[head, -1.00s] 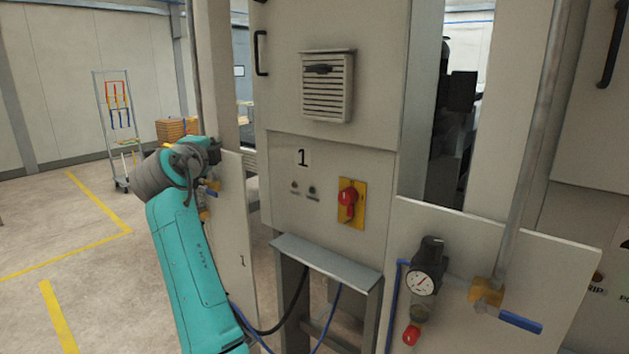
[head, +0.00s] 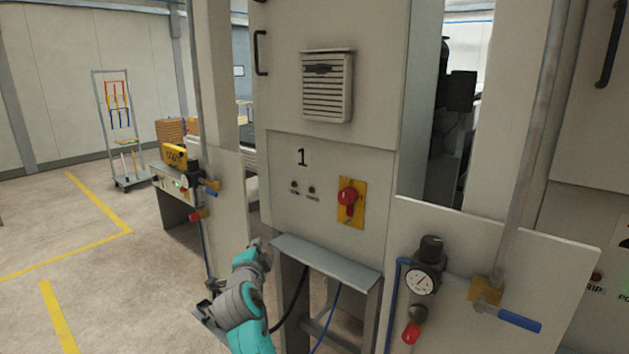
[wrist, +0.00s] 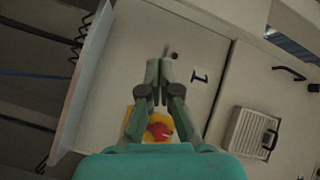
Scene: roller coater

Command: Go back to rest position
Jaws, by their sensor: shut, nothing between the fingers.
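My gripper (wrist: 160,72) is shut and empty in the wrist view, its two fingers together in front of the pale cabinet panel. In the head view my teal and grey wrist is low at the bottom centre, left of the small metal shelf (head: 325,262); the fingers are too small to make out there. The red rotary switch on its yellow plate (head: 350,202) is on the cabinet above and right of my wrist. It also shows in the wrist view (wrist: 158,131), partly hidden behind my fingers.
A pressure gauge (head: 420,282) and a blue-handled valve (head: 520,320) stick out at the right. A post with valves (head: 206,187) stands at the left, with a yellow box (head: 174,155) on a bench behind it. The floor at far left is open.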

